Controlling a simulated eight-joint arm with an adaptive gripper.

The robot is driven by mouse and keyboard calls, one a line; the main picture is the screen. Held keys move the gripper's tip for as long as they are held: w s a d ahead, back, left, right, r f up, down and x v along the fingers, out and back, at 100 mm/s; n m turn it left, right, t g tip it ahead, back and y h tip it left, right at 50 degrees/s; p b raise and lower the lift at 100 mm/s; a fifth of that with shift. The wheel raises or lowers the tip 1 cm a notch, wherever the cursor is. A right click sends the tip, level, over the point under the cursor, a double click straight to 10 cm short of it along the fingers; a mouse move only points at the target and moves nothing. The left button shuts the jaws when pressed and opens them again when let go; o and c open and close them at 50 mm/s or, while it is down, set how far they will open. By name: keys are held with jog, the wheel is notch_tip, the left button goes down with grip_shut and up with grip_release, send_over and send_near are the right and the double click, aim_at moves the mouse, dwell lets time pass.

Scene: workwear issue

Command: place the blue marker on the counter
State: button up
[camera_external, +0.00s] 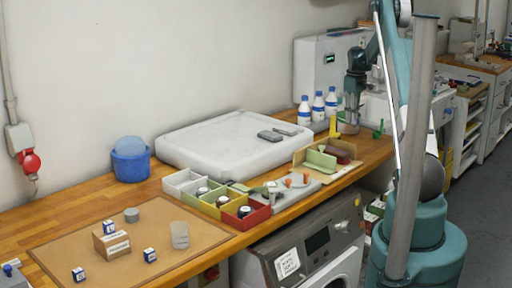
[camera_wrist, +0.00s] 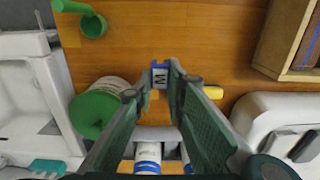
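The blue marker (camera_wrist: 160,75), a small blue block with a white face lettered M, sits between my fingertips in the wrist view. My gripper (camera_wrist: 162,82) appears closed on it from both sides. In the external view my gripper (camera_external: 350,100) points down over the back right of the wooden counter (camera_external: 80,215), beside the bottles. The marker cannot be made out there. The wrist view shows bare counter (camera_wrist: 190,40) beyond the fingertips; the marker's height above it is unclear.
Blue-capped white bottles (camera_external: 318,106) stand close to my gripper. A green-topped jar (camera_wrist: 95,110), a green cup (camera_wrist: 93,25) and a yellow item (camera_wrist: 213,92) are near it. A white tray (camera_external: 195,158) and a wooden holder (camera_external: 306,153) lie leftward.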

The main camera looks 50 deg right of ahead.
send_over(352, 141)
jog(key=shift+a+f, duration=0.1)
jog(key=shift+f, duration=2.15)
jog(key=shift+f, duration=1.9)
jog(key=shift+f, duration=0.2)
jog(key=o, duration=0.7)
jog(key=shift+r, duration=0.1)
jog(key=shift+c, duration=0.2)
jog(key=shift+r, duration=0.1)
notch_tip(352, 141, up, 12)
jog(key=shift+r, duration=0.1)
